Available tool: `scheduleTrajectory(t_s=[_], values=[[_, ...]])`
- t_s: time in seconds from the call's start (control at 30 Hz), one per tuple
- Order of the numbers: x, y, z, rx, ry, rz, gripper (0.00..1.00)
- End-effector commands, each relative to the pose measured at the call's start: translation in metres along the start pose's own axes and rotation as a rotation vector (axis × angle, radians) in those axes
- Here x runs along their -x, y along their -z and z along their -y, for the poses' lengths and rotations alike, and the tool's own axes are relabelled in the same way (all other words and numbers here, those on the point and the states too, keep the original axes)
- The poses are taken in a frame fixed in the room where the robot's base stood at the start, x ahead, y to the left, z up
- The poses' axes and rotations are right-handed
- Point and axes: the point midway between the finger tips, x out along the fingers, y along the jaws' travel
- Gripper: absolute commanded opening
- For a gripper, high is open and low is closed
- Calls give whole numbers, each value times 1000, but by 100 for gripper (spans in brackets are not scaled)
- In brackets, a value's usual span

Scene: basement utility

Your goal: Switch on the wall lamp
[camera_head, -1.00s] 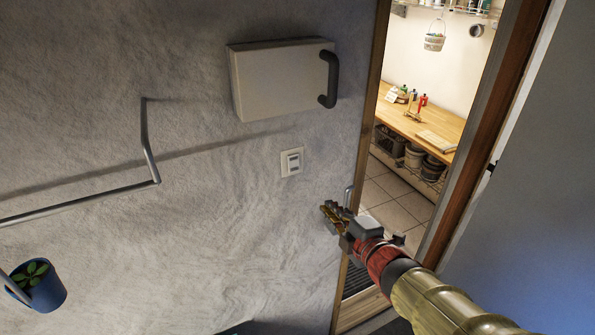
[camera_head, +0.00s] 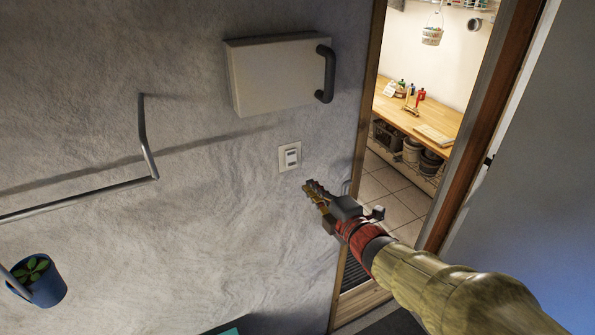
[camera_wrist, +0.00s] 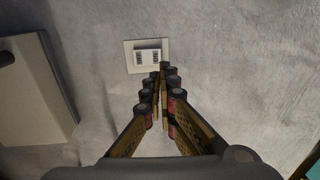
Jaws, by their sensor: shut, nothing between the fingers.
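My gripper (camera_head: 308,188) is shut and empty, just below and to the right of the switch in the head view. In the wrist view my gripper (camera_wrist: 162,72) has its fingertips together at the lower right edge of the switch plate. I cannot tell whether they touch it. I see no wall lamp for certain.
A white wall box (camera_head: 275,75) with a dark handle (camera_head: 326,75) juts out above the switch. A metal rail (camera_head: 80,200) and a blue plant pot (camera_head: 42,285) are at left. The doorway's wooden frame (camera_head: 372,90) stands close at right.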

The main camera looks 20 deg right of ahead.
Motion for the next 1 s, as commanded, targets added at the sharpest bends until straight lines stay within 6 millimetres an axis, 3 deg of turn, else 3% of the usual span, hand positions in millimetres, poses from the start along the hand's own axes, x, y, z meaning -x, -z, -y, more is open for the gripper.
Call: scheduleTrajectory(t_s=[0.2, 0.5, 1.0], values=[[-43, 1, 0, -2, 2, -2, 0], [-84, 0, 0, -1, 2, 0, 0], [-94, 0, 0, 0, 0, 2, 0]])
